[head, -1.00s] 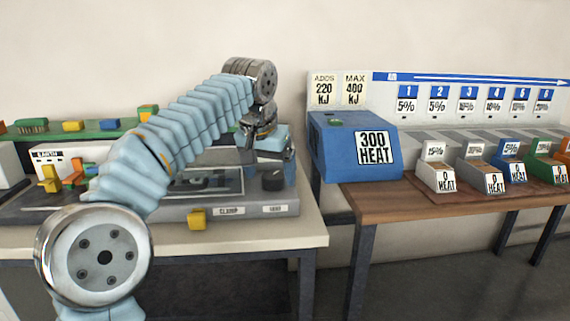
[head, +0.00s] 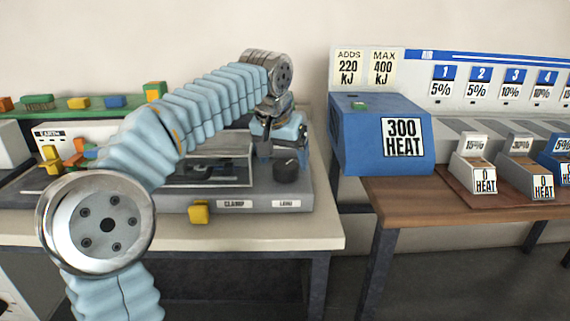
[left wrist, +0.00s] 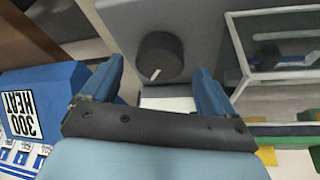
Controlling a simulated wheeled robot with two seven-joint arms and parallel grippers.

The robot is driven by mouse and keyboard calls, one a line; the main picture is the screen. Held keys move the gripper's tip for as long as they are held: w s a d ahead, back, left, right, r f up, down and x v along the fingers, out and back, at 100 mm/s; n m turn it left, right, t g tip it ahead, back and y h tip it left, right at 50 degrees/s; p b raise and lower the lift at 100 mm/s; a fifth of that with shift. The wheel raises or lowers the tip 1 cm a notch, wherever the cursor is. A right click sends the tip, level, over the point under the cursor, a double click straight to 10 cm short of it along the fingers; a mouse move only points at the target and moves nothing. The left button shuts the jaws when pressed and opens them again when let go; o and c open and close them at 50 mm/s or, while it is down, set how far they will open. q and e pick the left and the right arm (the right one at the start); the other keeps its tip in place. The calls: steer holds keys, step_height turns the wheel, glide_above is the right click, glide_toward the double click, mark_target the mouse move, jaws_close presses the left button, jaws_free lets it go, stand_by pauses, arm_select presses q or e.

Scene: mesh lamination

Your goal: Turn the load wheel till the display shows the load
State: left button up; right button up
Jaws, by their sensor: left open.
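The load wheel is a round black knob (head: 287,168) at the right end of a grey machine (head: 215,208), behind a small label reading LOAD (head: 286,204). My left gripper (head: 282,142) is open and empty just above and behind the knob. In the left wrist view, the knob (left wrist: 158,58) with its white pointer mark lies beyond and between the two blue fingers of my open left gripper (left wrist: 158,86), apart from them. A dark framed window (head: 222,172) is left of the knob. I cannot make out any load reading. My right gripper is not in view.
A blue box marked 300 HEAT (head: 382,140) stands on the wooden table (head: 390,187) to the right, with several small HEAT boxes beside it. A yellow block (head: 199,211) is at the machine's front. A green shelf (head: 60,108) runs behind.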

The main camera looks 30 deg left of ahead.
arm_select(q)
steer(key=shift+x, duration=1.4)
steer(key=c, duration=1.1)
steer(key=shift+o, duration=0.2)
steer(key=shift+a+m+h, duration=0.1)
steer(key=shift+m+h, duration=0.55)
steer(key=shift+m, duration=1.05)
steer(key=shift+a+m+h, duration=0.1)
steer(key=shift+m+h, duration=0.55)
steer(key=shift+m, duration=1.05)
steer(key=o, duration=1.1)
steer(key=shift+c, duration=0.2)
